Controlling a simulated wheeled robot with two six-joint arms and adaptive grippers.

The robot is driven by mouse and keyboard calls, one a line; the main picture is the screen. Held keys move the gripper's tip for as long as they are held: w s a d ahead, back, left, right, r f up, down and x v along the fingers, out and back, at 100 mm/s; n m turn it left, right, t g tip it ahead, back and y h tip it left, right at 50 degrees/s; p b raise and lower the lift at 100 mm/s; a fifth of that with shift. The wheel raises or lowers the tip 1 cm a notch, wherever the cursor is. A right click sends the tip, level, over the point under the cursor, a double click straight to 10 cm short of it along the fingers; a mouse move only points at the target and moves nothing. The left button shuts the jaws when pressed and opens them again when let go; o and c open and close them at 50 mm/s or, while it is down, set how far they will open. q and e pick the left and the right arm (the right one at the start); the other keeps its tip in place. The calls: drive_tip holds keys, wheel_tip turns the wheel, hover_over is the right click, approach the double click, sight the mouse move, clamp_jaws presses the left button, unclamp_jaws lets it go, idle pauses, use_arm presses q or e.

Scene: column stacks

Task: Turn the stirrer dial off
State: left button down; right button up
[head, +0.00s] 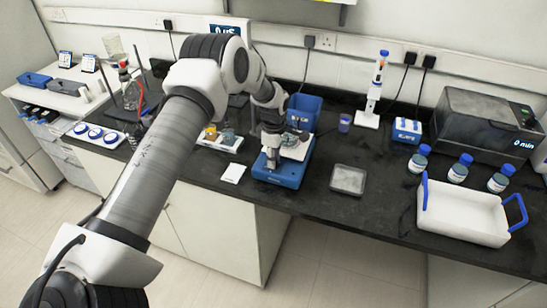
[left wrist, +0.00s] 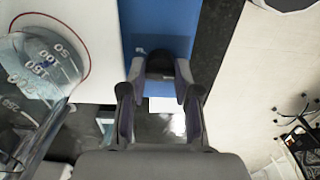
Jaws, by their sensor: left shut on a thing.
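The stirrer (head: 284,177) is a blue unit with a white top plate, standing on the black bench near its front edge. Its blue front also shows in the left wrist view (left wrist: 160,22). A glass beaker (left wrist: 45,65) with white graduations stands on the white plate (left wrist: 95,30). My left gripper (head: 271,160) is at the front of the stirrer. In the left wrist view its fingers (left wrist: 160,88) are closed around the dark stirrer dial (left wrist: 160,64). The dial's marking is hidden, so its setting cannot be read. My right gripper is not in view.
A blue bin (head: 304,108) stands behind the stirrer. A grey square tray (head: 348,180) lies to its right and a white card (head: 233,173) to its left. A white tray with blue handles (head: 465,212) and several blue-capped bottles (head: 459,168) stand at the right.

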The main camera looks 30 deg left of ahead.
use_arm(q)
drive_tip(key=c, duration=1.1)
unclamp_jaws()
wheel_tip(320, 180, up, 12)
drive_tip(key=shift+f, duration=0.1)
